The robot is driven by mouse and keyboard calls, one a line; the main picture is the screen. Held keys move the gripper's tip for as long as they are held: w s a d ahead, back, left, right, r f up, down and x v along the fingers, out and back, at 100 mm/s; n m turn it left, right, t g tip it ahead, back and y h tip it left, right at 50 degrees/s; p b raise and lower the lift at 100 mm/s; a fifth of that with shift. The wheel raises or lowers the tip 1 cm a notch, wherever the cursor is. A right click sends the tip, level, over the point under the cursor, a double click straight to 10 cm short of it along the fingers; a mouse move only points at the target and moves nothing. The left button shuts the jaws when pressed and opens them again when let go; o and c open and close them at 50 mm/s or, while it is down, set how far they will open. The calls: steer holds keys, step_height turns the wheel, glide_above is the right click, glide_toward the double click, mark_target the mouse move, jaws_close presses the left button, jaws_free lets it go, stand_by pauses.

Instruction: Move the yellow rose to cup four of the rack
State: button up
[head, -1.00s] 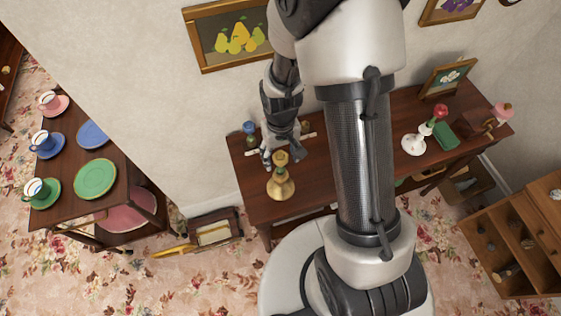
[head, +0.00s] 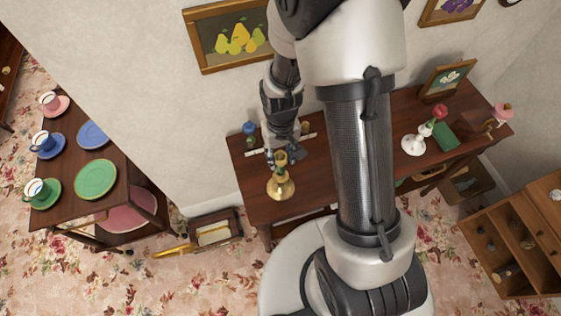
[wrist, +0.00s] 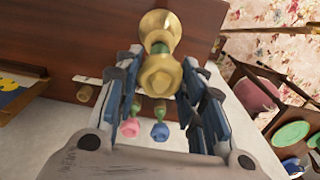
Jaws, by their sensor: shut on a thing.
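The yellow rose (head: 280,159) stands upright over a brass, wide-footed holder (head: 282,187) on the brown table (head: 255,212). In the wrist view the yellow rose (wrist: 159,76) is between my fingers, with green below it and the brass holder (wrist: 158,22) beneath. My gripper (head: 283,155) is shut on the rose; in the wrist view my gripper (wrist: 158,84) has a finger on each side. A pale rack (head: 309,136) lies behind, mostly hidden by my arm. A blue rose (wrist: 160,132) and a pink rose (wrist: 130,128) show near it. Cup four cannot be told apart.
A red rose (head: 440,111) with a white holder (head: 413,145) and a green box (head: 445,134) are at the table's right. A framed picture (head: 447,78) stands behind them. A side table at left holds green (head: 95,179) and blue plates and cups. The wall is close behind.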

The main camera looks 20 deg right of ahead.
steer(key=shift+r+p, duration=1)
steer(key=shift+r, duration=0.45)
steer(key=shift+r+p, duration=0.55)
steer(key=shift+r, duration=0.2)
